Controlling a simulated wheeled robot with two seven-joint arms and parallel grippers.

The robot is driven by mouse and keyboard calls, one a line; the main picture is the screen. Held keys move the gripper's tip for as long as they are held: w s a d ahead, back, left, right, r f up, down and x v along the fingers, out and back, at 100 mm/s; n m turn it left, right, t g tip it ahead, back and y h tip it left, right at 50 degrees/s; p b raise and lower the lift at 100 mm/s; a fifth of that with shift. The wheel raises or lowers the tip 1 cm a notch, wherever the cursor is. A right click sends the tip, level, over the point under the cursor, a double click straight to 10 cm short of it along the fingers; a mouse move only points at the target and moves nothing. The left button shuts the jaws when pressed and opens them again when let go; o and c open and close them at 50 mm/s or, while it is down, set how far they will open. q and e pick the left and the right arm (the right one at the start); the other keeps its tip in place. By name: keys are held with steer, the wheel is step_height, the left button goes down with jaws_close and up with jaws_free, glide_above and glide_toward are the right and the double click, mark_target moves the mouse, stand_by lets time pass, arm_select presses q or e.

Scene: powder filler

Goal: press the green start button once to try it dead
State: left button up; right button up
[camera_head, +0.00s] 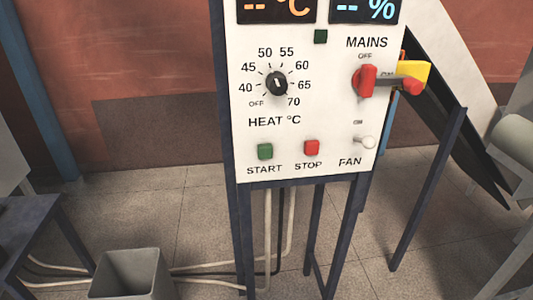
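The green start button (265,152) is at the lower left of a white control panel (330,120), above the word START. It looks unlit and nothing covers it. The red stop button (312,147) is to its right, above STOP. Two displays at the top, the °C display (277,10) and the % display (364,10), show dashes. A small dark green square (320,37) looks unlit. Neither gripper is in view.
A black heat dial (277,84) and a pale fan toggle (365,142) share the panel. A yellow part (414,72) sticks out behind the mains lever. Dark legs carry the panel. A grey bin (132,272) stands below left, with cables on the tiled floor. The panel's front is clear.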

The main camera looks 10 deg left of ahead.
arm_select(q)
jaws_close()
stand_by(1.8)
